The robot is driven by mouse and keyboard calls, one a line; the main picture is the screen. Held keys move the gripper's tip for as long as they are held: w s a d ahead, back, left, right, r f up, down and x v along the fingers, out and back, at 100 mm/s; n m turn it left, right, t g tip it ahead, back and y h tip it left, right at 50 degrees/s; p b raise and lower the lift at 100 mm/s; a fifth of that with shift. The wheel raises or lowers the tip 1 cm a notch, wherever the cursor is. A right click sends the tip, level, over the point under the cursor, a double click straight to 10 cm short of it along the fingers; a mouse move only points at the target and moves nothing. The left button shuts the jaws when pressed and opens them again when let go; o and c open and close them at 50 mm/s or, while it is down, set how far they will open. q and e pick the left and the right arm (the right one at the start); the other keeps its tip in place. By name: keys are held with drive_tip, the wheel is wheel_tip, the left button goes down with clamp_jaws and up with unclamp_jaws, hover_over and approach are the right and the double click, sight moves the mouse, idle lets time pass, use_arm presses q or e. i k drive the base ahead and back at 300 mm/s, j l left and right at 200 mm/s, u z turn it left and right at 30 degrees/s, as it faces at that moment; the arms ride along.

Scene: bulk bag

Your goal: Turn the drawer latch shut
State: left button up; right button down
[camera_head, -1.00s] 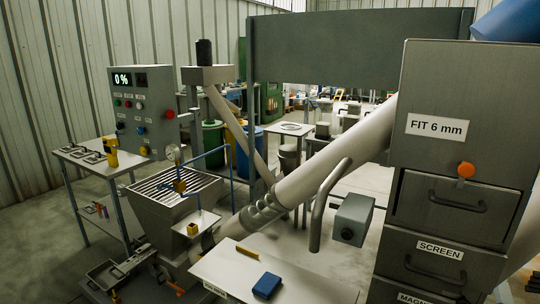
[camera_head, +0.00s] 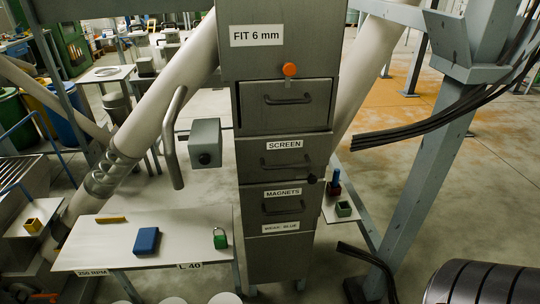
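A grey metal cabinet (camera_head: 265,40) stands in the middle of the head view. A round orange knob (camera_head: 289,69), which looks like the latch, sits above the top drawer (camera_head: 285,104); its turn direction cannot be told. A dark gap shows along this drawer's left edge. Below are the SCREEN drawer (camera_head: 304,154) and the MAGNETS drawer (camera_head: 260,210), each with a dark bar handle. A small black knob (camera_head: 311,179) sits at the right between these two. Neither of my grippers is in view.
A white table (camera_head: 185,225) at the lower left bears a blue block (camera_head: 146,241) and a green padlock (camera_head: 220,239). A grey box (camera_head: 205,143) and curved pipe (camera_head: 172,140) stand left of the cabinet. A steel post (camera_head: 440,130) and black ribbed cylinder (camera_head: 480,285) are at the right.

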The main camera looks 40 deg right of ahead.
sight(312, 179)
drive_tip(key=i+j+z, duration=0.1)
drive_tip(key=j+z, duration=0.45)
drive_tip(key=z, duration=1)
drive_tip(key=i, duration=0.7)
drive_tip(key=k+l+u, duration=0.15)
drive_tip(key=k+l, duration=0.35)
drive_tip(key=k+l+u, duration=0.2)
drive_tip(key=k+l, duration=0.25)
drive_tip(key=k, duration=0.15)
drive_tip(key=k+l+u, duration=0.15)
drive_tip(key=k+l, duration=0.15)
drive_tip(key=k, duration=0.25)
